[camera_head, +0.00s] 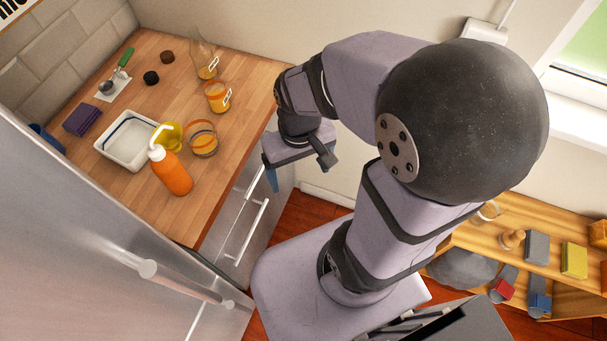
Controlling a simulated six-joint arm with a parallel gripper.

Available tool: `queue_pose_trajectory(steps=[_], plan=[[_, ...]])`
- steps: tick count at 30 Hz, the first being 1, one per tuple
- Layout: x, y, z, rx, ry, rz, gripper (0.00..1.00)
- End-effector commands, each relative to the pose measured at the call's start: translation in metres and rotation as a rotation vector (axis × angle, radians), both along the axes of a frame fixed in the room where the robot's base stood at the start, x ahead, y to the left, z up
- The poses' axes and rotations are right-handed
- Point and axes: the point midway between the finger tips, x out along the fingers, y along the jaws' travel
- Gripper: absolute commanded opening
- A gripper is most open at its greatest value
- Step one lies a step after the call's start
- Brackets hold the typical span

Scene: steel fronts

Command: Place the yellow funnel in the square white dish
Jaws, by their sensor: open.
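The square white dish (119,152) sits on the wooden counter at the left, with a blue line inside it. A yellow object that looks like the funnel (174,132) is at the dish's right edge, partly hidden behind the orange bottle's white spout. I cannot tell whether it touches the dish. My gripper (297,168) is open and points down beyond the counter's right edge, in front of the drawers. It is apart from the funnel and the dish, and I see nothing between its fingers.
An orange bottle (172,176) stands right in front of the funnel. A banded glass (202,139), a labelled jar (217,97) and a clear bottle (204,61) stand to the right. A steel front (80,240) rises at the near left.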

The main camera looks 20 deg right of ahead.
Motion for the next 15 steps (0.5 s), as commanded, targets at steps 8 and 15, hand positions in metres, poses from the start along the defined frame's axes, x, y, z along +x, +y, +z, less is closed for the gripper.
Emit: queue_pose_trajectory(steps=[8, 15], plan=[[-0.0127, -0.0034, -0.0052, 0.0, 0.001, -0.016, 0.58], [-0.0125, -0.0032, -0.0051, 0.0, 0.002, -0.015, 0.27]])
